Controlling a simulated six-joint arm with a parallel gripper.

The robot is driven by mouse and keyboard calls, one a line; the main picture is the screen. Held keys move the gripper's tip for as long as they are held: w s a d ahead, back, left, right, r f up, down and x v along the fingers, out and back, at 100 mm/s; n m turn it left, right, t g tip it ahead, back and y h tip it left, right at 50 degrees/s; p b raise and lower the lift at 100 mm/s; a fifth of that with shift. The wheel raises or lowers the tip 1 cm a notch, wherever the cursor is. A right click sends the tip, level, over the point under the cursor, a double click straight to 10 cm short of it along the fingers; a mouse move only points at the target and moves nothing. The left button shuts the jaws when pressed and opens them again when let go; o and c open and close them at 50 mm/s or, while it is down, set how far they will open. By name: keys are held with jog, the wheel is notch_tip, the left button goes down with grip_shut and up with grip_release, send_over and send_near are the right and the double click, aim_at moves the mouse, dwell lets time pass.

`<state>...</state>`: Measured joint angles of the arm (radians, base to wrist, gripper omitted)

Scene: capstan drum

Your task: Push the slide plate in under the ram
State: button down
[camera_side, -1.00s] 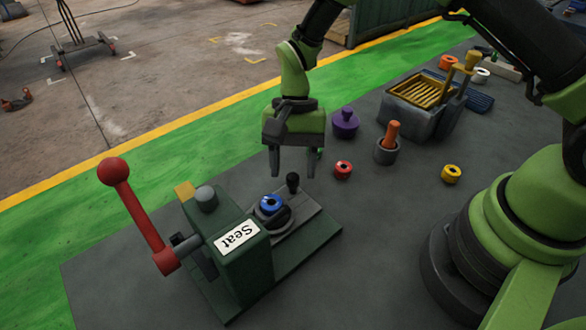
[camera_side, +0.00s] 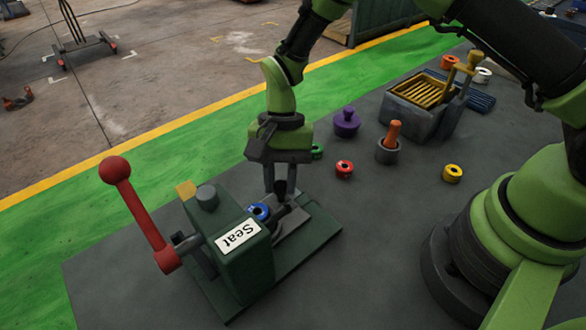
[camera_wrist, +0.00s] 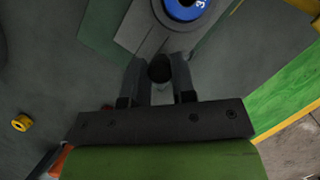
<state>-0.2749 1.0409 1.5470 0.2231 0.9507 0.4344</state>
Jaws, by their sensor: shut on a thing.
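The press (camera_side: 232,262) is a dark green block with a "Seat" label and a red-knobbed lever (camera_side: 140,215). The grey slide plate (camera_side: 294,222) lies on its base, partly beneath the press head. A blue ring (camera_side: 259,211) sits on the plate close to the head; it also shows at the top of the wrist view (camera_wrist: 185,8). My gripper (camera_side: 281,190) points down over the plate's outer end. Its fingers are shut on the plate's dark upright knob (camera_wrist: 160,69), seen between them in the wrist view. The ram is hidden by the press head.
Green (camera_side: 317,151), red (camera_side: 344,169) and yellow (camera_side: 452,173) rings lie on the dark table. A purple knobbed piece (camera_side: 346,122), a cup with an orange handle (camera_side: 388,148) and a grey bin (camera_side: 420,107) stand behind. The table right of the press is clear.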

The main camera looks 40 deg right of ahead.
jog(key=shift+a, duration=0.95)
jog(key=c, duration=0.9)
grip_release()
jog(key=shift+c, duration=0.2)
jog(key=v, duration=1)
